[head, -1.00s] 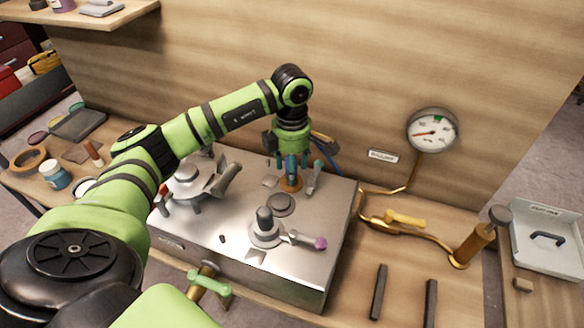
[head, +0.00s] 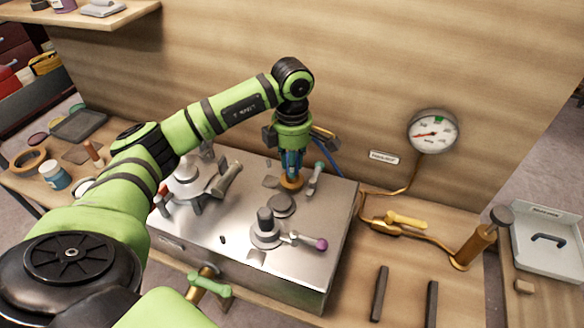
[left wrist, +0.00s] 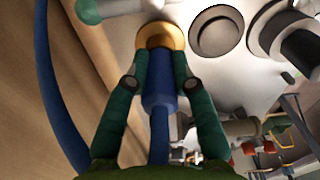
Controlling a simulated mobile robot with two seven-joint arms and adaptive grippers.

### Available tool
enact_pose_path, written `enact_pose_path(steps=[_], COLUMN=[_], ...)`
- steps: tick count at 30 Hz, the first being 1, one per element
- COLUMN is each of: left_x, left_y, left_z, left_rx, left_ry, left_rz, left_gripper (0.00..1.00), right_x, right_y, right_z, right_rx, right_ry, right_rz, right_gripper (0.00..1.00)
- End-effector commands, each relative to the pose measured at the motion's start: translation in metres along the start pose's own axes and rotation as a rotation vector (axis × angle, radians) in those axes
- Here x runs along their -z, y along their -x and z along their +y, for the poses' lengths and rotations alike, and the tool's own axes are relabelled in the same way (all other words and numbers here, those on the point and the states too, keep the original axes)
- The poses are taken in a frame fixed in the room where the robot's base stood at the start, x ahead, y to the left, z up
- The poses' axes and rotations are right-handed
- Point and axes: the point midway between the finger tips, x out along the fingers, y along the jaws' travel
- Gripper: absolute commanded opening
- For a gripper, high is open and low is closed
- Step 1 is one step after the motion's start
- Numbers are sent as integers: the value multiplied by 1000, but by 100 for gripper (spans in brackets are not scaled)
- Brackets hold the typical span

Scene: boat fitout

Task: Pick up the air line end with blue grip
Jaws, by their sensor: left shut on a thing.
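The air line end with blue grip (left wrist: 158,98) is between the two green fingers of my left gripper (left wrist: 161,85), which is shut on it. Its far end meets a round brass fitting (left wrist: 160,36) on the metal box top. In the head view my left gripper (head: 291,165) points straight down at the brass fitting (head: 291,183), near the back of the box. The blue grip is mostly hidden by the fingers there. I cannot tell whether the end is still seated in the fitting. A blue hose (head: 328,156) runs behind the gripper.
The steel box (head: 215,235) carries a valve with a purple-tipped lever (head: 307,241), a grey round cap (head: 281,205) and a grey-handled lever (head: 314,178) close beside the gripper. A pressure gauge (head: 433,132) and brass pipe with yellow handle (head: 406,220) stand right. The wooden wall is close behind.

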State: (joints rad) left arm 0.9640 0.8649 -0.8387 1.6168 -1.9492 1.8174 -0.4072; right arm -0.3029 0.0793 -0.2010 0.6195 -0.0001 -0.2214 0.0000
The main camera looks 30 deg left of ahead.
Motion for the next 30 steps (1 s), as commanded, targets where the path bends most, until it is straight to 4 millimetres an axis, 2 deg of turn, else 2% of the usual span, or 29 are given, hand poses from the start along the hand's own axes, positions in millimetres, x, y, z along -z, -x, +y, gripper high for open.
enact_pose_path(steps=[5,12,18,24,30], left_x=[-6,-56,-92,-110,-114], left_y=[28,58,82,93,96], left_z=[0,-11,-19,-23,-24], left_rx=[-5,-5,-5,-2,-1], left_ry=[-4,-4,-2,0,1], left_rz=[-6,-6,-3,-1,-1], left_gripper=[0,0,0,0,0], right_x=[-1,-1,0,0,0], right_y=[-14,-27,-32,-33,-34], right_z=[0,-1,-1,0,0], right_rx=[0,1,0,0,0], right_ry=[0,-1,-1,-2,-2], right_rz=[0,2,4,5,5], right_gripper=[0,0,0,0,0])
